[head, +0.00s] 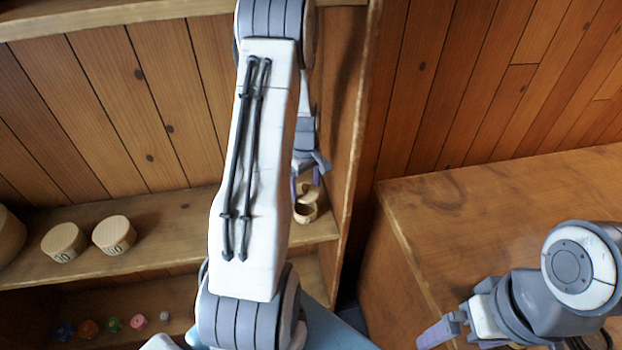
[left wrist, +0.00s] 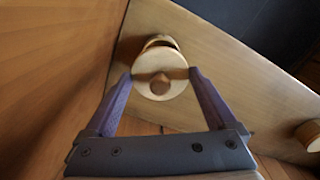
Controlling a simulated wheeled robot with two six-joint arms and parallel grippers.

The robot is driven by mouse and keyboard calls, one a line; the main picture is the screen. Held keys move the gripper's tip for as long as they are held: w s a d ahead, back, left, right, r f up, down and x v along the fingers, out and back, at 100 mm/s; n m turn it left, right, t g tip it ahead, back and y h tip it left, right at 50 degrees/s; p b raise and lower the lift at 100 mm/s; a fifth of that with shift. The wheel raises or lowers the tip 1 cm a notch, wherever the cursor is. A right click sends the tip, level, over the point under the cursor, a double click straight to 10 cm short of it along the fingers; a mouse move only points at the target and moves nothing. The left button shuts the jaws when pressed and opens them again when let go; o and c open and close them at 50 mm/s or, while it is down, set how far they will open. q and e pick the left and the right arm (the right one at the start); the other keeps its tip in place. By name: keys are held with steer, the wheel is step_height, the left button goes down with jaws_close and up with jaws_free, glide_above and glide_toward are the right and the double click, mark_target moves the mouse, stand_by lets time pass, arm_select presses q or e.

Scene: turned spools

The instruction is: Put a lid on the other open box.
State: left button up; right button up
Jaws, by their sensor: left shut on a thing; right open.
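My left gripper (head: 307,184) is shut on a round wooden lid (left wrist: 152,91) with a small knob, gripped by its edges. In the head view the lid (head: 309,188) is above a small round open box (head: 305,214) on the shelf, near the right side wall. In the left wrist view the lid hides most of this box (left wrist: 160,41), whose rim shows beyond it; I cannot tell whether they touch. My right gripper (head: 442,334) is open and empty, low at the right.
Two round wooden pieces with numbers, one left (head: 64,243) and one right (head: 114,235), stand on the same shelf (head: 175,228). Several small coloured spools (head: 137,321) are on the lower shelf. A wooden cabinet top (head: 500,205) lies right, mostly bare. The shelf's side wall (head: 352,130) is close to my left gripper.

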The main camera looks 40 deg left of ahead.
mark_target(305, 192)
arm_select(q)
steer(key=shift+f+b, duration=2.05)
steer(key=shift+f, duration=0.45)
steer(key=shift+s, duration=0.1)
steer(key=shift+f, duration=0.2)
steer(key=o, duration=1.1)
steer(key=shift+r+p, duration=0.25)
steer(key=shift+p, duration=0.1)
steer(key=shift+r+p, duration=0.35)
steer(key=shift+r, duration=0.05)
